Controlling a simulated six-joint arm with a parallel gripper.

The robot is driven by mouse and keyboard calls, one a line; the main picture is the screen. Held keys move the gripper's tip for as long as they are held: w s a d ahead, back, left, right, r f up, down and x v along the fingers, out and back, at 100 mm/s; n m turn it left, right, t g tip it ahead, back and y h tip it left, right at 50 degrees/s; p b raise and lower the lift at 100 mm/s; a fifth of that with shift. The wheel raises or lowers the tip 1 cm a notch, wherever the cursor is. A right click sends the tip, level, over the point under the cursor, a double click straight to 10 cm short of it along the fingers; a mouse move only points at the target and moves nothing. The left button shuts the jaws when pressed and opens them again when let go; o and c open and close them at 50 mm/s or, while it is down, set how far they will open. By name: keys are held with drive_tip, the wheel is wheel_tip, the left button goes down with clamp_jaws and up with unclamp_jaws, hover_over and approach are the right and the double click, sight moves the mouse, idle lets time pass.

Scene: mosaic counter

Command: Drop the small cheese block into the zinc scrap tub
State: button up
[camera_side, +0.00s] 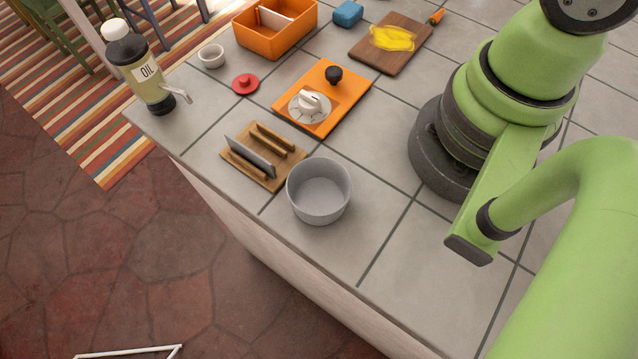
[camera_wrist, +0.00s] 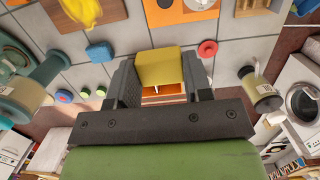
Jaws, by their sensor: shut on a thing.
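The small cheese block (camera_wrist: 160,68) is a yellow block held between the two dark jaws of my gripper (camera_wrist: 162,76) in the wrist view. The jaws are shut on its sides, and it is above the orange bin, apart from the counter. Neither the gripper's jaws nor the cheese shows in the side view. The zinc scrap tub (camera_side: 319,208) is a round grey open tub near the counter's front edge in the side view. Its visible inside looks empty. I cannot make out the tub in the wrist view.
Beside the tub stands a wooden rack (camera_side: 262,178) with a grey slab. An orange board (camera_side: 347,105) with a white dial and black knob lies behind. The orange bin (camera_side: 262,42), oil bottle (camera_side: 148,85), red lid (camera_side: 245,84) and cutting board (camera_side: 372,60) stand farther back.

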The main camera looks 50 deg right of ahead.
idle(0.3)
drive_tip(key=s+a+f, duration=0.2)
drive_tip(key=s+a, duration=1.2)
drive_tip(key=a, duration=0.4)
drive_tip(key=shift+w+d+f, duration=0.1)
drive_tip(key=shift+f, duration=1.3)
drive_tip(key=shift+w+d+f, duration=0.1)
drive_tip(key=shift+f, duration=1.3)
drive_tip(key=o, duration=1)
drive_tip(key=shift+c, duration=0.2)
